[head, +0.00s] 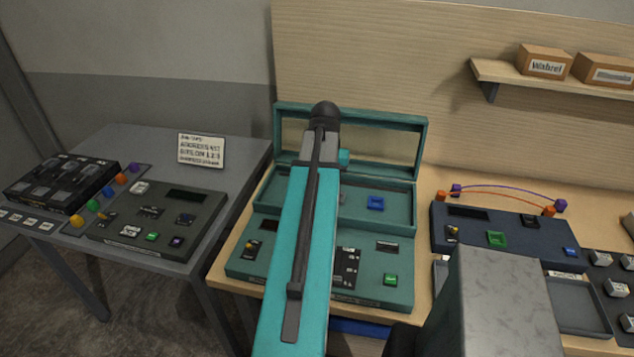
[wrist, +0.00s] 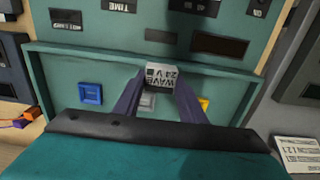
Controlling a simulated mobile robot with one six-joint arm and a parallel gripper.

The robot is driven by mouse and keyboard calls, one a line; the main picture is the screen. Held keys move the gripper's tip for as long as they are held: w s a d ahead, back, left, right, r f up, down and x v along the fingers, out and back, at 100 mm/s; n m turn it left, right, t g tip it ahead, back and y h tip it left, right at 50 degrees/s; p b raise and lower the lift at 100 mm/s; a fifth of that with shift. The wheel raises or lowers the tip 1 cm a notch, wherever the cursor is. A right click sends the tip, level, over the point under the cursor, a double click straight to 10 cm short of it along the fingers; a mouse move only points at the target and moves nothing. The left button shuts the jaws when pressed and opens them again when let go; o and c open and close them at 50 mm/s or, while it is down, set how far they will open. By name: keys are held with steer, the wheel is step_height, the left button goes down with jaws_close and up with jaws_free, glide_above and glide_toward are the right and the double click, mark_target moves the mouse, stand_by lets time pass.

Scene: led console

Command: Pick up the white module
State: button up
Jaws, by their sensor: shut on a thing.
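My gripper (wrist: 162,80) is shut on the white module (wrist: 163,66) in the wrist view. The module is a small block with a pale face and a dark side, with lettering that reads like "WAVE 24 V". Its two dark fingers press on its left and right sides. The module is over the teal tray (head: 404,230); whether it touches the tray floor I cannot tell. In the head view my own arm hides the gripper and the module.
A blue piece (wrist: 90,93) and a yellow piece (wrist: 203,104) sit in the tray beside my fingers. The tray's raised frame (head: 390,117) stands at the back. A dark blue console (head: 480,236) is to the right, and a dark console (head: 160,215) is on the left table.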

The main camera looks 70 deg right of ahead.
steer(key=shift+s+a, duration=0.65)
steer(key=shift+s, duration=0.15)
